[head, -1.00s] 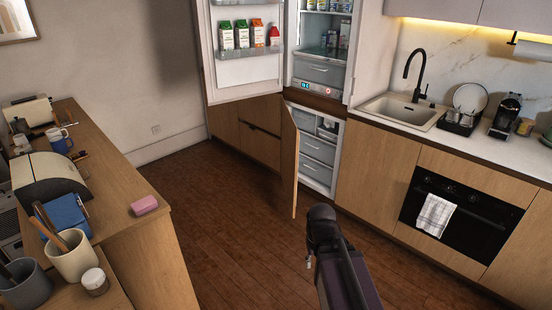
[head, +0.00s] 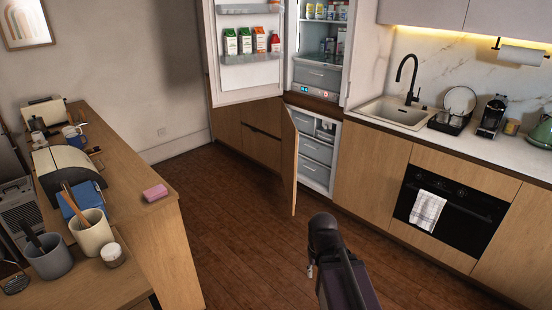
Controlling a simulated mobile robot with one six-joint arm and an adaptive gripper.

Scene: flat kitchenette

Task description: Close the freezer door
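The freezer (head: 316,150) is the lower compartment of the tall fridge unit at the back centre of the head view. Its wood-faced freezer door (head: 289,163) stands open, seen nearly edge-on at the left of the compartment. Drawers show inside. The upper fridge door (head: 247,75) is also open, with cartons on its shelf. My arm rises from the bottom centre, with my gripper (head: 310,268) low in front of the freezer and apart from the door. The fingers are mostly hidden behind the arm, so their opening cannot be made out.
A wooden counter (head: 150,215) with a pink sponge, mugs and a toaster runs along the left. The sink (head: 396,112) and oven (head: 450,213) line the right. The wood floor (head: 240,215) between them is clear.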

